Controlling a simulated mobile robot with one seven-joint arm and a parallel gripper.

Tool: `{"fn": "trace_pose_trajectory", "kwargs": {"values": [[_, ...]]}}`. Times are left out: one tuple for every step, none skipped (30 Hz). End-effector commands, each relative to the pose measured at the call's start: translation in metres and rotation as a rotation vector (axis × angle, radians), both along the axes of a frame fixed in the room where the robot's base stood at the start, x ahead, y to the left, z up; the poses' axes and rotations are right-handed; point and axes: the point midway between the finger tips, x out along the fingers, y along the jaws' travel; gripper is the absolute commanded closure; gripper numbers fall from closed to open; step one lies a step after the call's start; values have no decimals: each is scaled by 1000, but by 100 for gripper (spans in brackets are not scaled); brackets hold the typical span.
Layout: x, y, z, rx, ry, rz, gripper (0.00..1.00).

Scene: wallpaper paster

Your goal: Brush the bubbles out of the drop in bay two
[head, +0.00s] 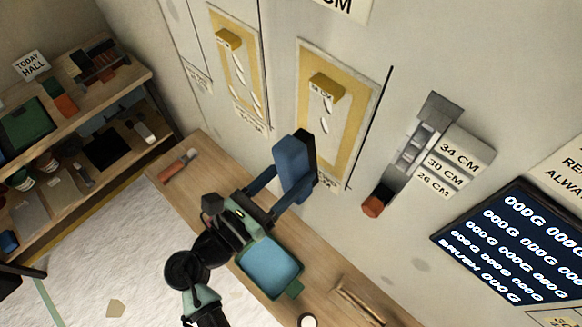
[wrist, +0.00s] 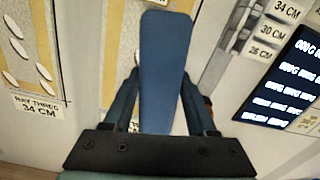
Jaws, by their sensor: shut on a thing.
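My gripper (head: 284,192) is shut on a blue brush (head: 292,168), whose broad blue body (wrist: 163,70) stands up between the jaws in the wrist view. The brush is in front of the wall, below the right yellow drop (head: 345,125); I cannot tell whether it touches the wall. This drop and the left yellow drop (head: 223,65) each show several pale bubbles and a yellow block near the top. In the wrist view, a sign (wrist: 37,105) reads BAY THREE 34 CM under a bubbled drop (wrist: 30,45). The head view's bay signs are too small or hidden to read.
A wooden bench (head: 215,165) runs below the wall, with an orange-handled tool (head: 178,165) and a blue tray (head: 270,265). Right on the wall are a grey 34/30/26 CM rack (head: 455,160) and a dark screen (head: 520,245). Loaded shelves (head: 95,105) stand left.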

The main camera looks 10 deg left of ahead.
Motion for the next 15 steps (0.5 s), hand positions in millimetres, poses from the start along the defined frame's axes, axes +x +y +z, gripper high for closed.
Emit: {"fn": "trace_pose_trajectory", "kwargs": {"values": [[0, 0, 1, 0, -2, -1, 100], [0, 0, 1, 0, -2, -1, 100], [0, 0, 1, 0, -2, -1, 100], [0, 0, 1, 0, -2, -1, 100], [0, 0, 2, 0, -2, -1, 100], [0, 0, 2, -1, -1, -1, 100], [0, -1, 3, -1, -1, -2, 100], [0, -1, 4, -1, -1, -2, 100], [2, -2, 3, 0, -2, -3, 100], [4, -4, 2, 0, -3, -3, 100], [7, -5, 2, 0, -3, -4, 100], [11, -8, 2, -1, -3, -4, 100], [13, -10, 2, 0, -2, -4, 100], [16, -13, 2, 1, -3, -4, 100], [21, -15, 2, 1, -3, -4, 100]]}}
